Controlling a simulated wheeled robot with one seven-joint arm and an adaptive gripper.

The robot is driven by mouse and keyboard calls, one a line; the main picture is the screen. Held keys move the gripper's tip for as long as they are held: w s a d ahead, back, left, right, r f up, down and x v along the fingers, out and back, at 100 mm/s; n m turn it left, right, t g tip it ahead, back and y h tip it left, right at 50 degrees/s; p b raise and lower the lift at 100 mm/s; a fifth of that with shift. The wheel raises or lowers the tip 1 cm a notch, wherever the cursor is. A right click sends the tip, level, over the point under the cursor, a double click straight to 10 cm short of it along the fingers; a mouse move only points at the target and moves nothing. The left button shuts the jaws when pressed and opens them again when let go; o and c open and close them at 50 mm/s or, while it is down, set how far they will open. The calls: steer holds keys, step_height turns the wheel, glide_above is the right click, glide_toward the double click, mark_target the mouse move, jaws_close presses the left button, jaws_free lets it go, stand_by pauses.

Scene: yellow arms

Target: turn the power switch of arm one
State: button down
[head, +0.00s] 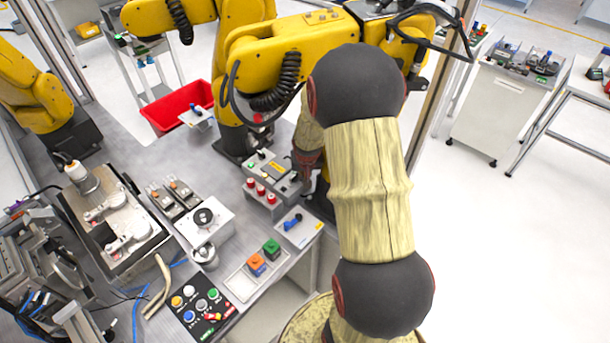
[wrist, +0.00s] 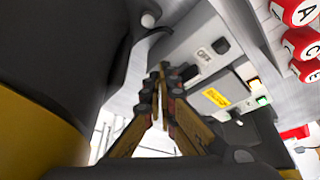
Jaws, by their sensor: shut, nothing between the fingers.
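The grey control box (head: 268,172) stands on the bench at the foot of the middle yellow arm (head: 262,50). In the wrist view its panel (wrist: 195,38) carries an "OFF" label (wrist: 205,56), a small black part (wrist: 221,45), a yellow label (wrist: 216,98) and a green button (wrist: 262,100). My gripper (wrist: 164,72) is shut and empty, its fingertips close together at the panel beside the "OFF" label. A dark red-tinged part (wrist: 186,73) lies right by the tips, perhaps the switch; contact cannot be told. In the head view my gripper (head: 303,172) is partly hidden by my arm.
Red lettered buttons (head: 260,190) sit on the box's near side. A blue-handled valve plate (head: 293,224), a tray with orange and green blocks (head: 240,282) and a button panel (head: 200,303) lie nearer. A red bin (head: 180,108) is behind.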

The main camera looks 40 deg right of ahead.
steer(key=shift+w+a, duration=0.1)
steer(key=shift+a, duration=0.05)
steer(key=shift+w+a+b, duration=0.15)
steer(key=shift+a+b, duration=0.35)
steer(key=shift+b, duration=0.3)
steer(key=v, duration=1.2)
steer(key=shift+d, duration=0.15)
